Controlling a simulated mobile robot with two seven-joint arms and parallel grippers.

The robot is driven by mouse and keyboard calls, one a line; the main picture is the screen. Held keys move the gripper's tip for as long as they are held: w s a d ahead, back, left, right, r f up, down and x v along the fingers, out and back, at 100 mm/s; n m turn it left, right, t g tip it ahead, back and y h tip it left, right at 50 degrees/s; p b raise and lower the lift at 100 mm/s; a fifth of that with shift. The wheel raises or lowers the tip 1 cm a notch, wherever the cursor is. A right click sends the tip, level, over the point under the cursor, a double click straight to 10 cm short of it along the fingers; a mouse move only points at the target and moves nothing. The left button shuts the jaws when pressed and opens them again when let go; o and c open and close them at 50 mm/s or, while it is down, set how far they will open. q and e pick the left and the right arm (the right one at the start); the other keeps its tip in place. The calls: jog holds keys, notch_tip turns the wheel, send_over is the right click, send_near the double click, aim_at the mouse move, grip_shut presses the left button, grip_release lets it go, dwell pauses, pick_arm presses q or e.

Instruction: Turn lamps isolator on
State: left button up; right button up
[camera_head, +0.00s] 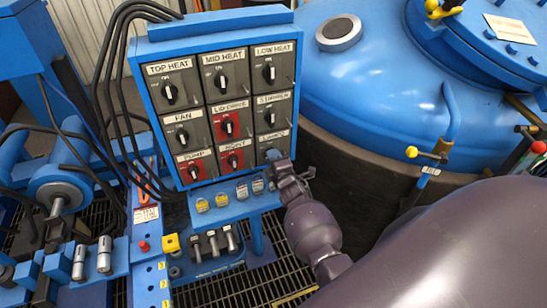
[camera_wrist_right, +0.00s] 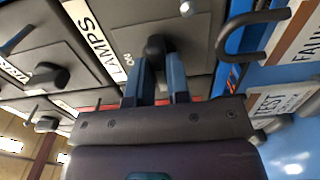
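The lamps isolator (camera_head: 271,142) is the bottom right switch of the blue-framed panel, partly hidden by my right gripper (camera_head: 274,158). In the right wrist view its white LAMPS label (camera_wrist_right: 97,44) and an ON mark show beside a black knob (camera_wrist_right: 155,47). My right gripper (camera_wrist_right: 156,84) has its two blue fingers close on either side of this knob, with little or no gap, so it looks shut on it. The knob's exact angle is partly hidden by the fingers. My left gripper is not in view.
Other labelled switches fill the panel, with the HOIST switch (camera_head: 233,160) just left of the lamps switch. Small padlock-like tags (camera_head: 222,200) hang below. In the right wrist view a dark hook (camera_wrist_right: 250,35) and a TEST label (camera_wrist_right: 280,98) are near. A blue furnace (camera_head: 390,70) stands right.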

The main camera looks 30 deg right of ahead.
grip_shut()
jog(key=shift+m, duration=0.3)
jog(key=shift+r+m+p, duration=0.1)
jog(key=shift+m+p, duration=0.6)
jog(key=shift+m, duration=8.2)
jog(key=shift+o, duration=1.8)
grip_release()
jog(key=shift+w, duration=0.1)
